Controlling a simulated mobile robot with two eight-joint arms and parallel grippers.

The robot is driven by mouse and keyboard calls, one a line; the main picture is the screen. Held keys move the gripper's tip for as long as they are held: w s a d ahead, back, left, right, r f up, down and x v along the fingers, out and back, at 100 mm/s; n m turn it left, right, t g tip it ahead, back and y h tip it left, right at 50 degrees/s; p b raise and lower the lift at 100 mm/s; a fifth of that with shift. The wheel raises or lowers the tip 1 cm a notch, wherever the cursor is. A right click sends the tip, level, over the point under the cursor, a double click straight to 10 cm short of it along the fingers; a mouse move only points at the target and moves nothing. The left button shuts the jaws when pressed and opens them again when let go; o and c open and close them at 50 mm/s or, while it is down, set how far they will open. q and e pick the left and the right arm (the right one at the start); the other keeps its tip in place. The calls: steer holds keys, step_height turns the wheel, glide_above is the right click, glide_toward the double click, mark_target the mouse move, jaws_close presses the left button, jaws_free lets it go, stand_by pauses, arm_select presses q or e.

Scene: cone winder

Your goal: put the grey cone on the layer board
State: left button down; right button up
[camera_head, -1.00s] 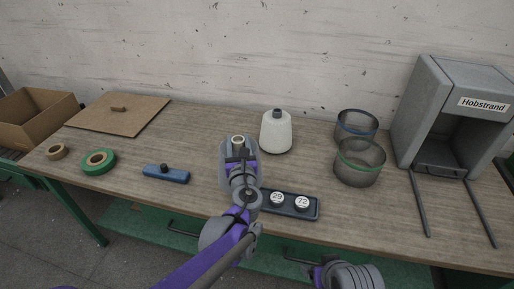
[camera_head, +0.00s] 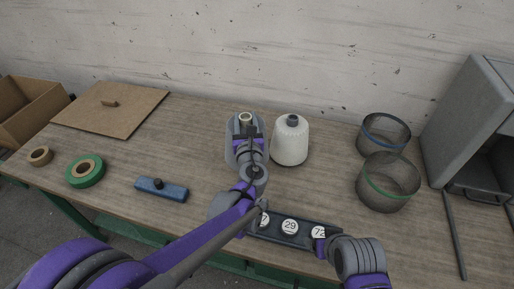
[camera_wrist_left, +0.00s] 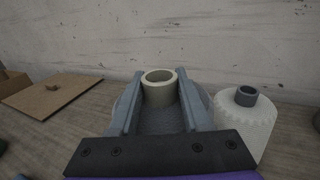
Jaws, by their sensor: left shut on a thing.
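The grey cone (camera_wrist_left: 158,121) has grey yarn on a cream tube. My left gripper (camera_wrist_left: 161,103) is shut on it, with one finger on each side, in the left wrist view. In the head view the left gripper (camera_head: 246,138) stands left of the white cone, and the cone's tube top (camera_head: 246,118) shows above it. The cone's base is hidden, so I cannot tell its height above the table. The layer board (camera_head: 118,116) is a flat brown sheet with a small handle, at the back left. Part of my right arm shows at the bottom right; its fingers are not clear.
A white cone (camera_head: 289,143) stands close on the right of the grey one. Two mesh bins (camera_head: 388,184) and a grey machine (camera_head: 480,125) are at right. A tray of numbered discs (camera_head: 308,235) lies in front. Tape rolls (camera_head: 85,171) and a blue block (camera_head: 161,189) lie left.

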arm_select(q)
steer(key=shift+s+f+b, duration=0.15)
steer(key=shift+f+b, duration=0.15)
steer(key=shift+f, duration=3.7)
arm_select(e)
steer(key=shift+s+f, duration=0.4)
steer(key=shift+f, duration=0.1)
arm_select(q)
steer(key=shift+f, duration=0.1)
steer(key=shift+f, duration=0.15)
steer(key=shift+c, duration=1.8)
jaws_free()
arm_select(e)
steer(key=shift+s+f, duration=0.1)
